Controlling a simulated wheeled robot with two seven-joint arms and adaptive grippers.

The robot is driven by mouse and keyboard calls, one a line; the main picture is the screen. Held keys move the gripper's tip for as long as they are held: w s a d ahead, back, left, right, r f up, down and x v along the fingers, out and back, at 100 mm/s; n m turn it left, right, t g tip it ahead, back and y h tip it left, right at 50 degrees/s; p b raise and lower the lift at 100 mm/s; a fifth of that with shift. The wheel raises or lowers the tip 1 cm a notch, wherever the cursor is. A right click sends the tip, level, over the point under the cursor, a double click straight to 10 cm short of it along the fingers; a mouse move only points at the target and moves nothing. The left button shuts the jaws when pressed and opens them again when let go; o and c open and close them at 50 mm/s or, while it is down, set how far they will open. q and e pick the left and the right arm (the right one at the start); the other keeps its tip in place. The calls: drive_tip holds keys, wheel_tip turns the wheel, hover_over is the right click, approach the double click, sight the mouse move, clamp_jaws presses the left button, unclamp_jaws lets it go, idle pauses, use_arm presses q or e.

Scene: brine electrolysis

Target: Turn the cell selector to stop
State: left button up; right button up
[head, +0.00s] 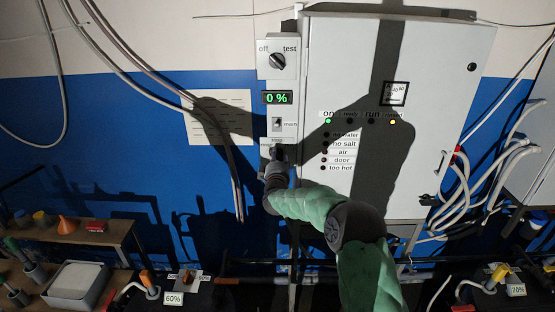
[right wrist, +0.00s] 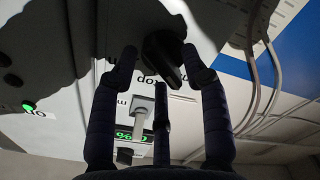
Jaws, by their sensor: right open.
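The cell selector (right wrist: 164,54) is a black knob on the light control column, with a partly covered label ending in "top" beside it. In the head view only a dark bit of the selector shows above my right gripper (head: 276,165), which hides the rest. In the right wrist view my right gripper (right wrist: 160,66) is open. Its dark fingers stand on both sides of the knob, and a further finger is below it. I cannot tell whether any finger touches it. The knob's exact setting is unclear. My left gripper is not in view.
Above are a toggle switch (head: 278,123), a green "0 %" display (head: 277,98) and an off/test knob (head: 278,61). The large grey cabinet (head: 440,75) stands directly right, with green and yellow lamps lit. Cables hang at both sides. Benches with small items lie below.

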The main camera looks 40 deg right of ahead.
clamp_jaws()
drive_tip(key=shift+f+m+b, duration=0.2)
drive_tip(key=shift+m+b, duration=0.7)
drive_tip(key=shift+b, duration=0.3)
drive_tip(key=m+b, duration=0.2)
drive_tip(key=shift+f+b, duration=0.1)
drive_tip(key=shift+b, duration=0.25)
drive_tip(key=m+b, duration=0.3)
drive_tip(key=m, duration=0.1)
drive_tip(key=shift+m+b, duration=0.85)
drive_tip(key=shift+m, duration=0.15)
